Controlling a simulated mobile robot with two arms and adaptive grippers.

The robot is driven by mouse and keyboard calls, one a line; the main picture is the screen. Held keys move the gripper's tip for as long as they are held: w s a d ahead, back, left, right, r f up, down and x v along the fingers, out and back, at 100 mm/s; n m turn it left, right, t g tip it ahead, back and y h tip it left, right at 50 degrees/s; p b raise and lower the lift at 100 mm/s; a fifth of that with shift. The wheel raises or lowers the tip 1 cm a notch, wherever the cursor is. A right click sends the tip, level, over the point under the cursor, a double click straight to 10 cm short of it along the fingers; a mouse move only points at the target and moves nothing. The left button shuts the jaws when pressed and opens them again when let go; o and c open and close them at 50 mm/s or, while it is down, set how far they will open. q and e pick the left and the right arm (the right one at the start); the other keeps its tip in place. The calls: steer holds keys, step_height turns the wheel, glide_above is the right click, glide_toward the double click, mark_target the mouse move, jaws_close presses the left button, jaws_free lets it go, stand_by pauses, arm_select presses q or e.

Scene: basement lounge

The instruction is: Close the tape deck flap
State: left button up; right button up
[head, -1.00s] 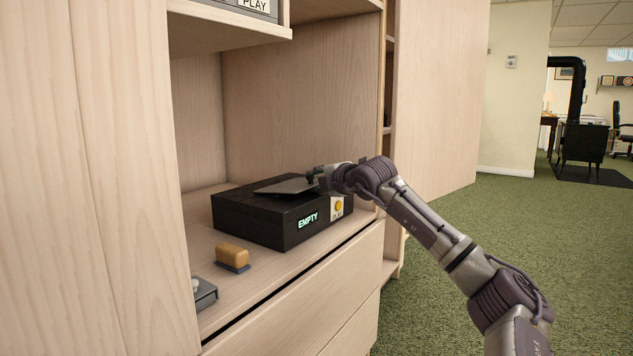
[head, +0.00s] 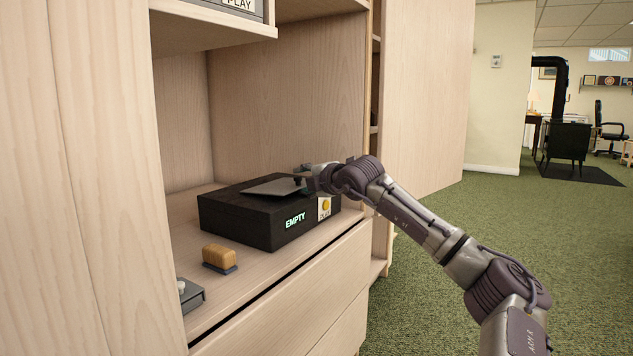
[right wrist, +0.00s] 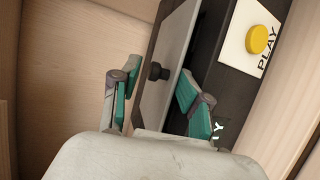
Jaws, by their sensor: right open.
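The black tape deck (head: 240,216) sits on the cabinet shelf, with a lit EMPTY display on its front. Its grey flap (head: 268,188) stands partly raised, tilted above the deck's top. My right gripper (head: 303,179) is at the flap's right end. In the right wrist view, my right gripper (right wrist: 158,76) is open, with one finger on each side of the flap (right wrist: 172,50) and its small black knob (right wrist: 159,72). I cannot tell whether either finger touches the flap. My left gripper is not in view.
A yellow PLAY button (head: 325,204) is on the deck's front right; it also shows in the right wrist view (right wrist: 257,39). A tan block (head: 219,256) and a grey box (head: 191,296) lie on the shelf. Cabinet walls and an upper shelf (head: 205,22) surround the deck.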

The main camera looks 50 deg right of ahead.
steer(key=v, duration=0.7)
steer(key=shift+s, duration=0.25)
steer(key=shift+r, duration=0.15)
stand_by(0.4)
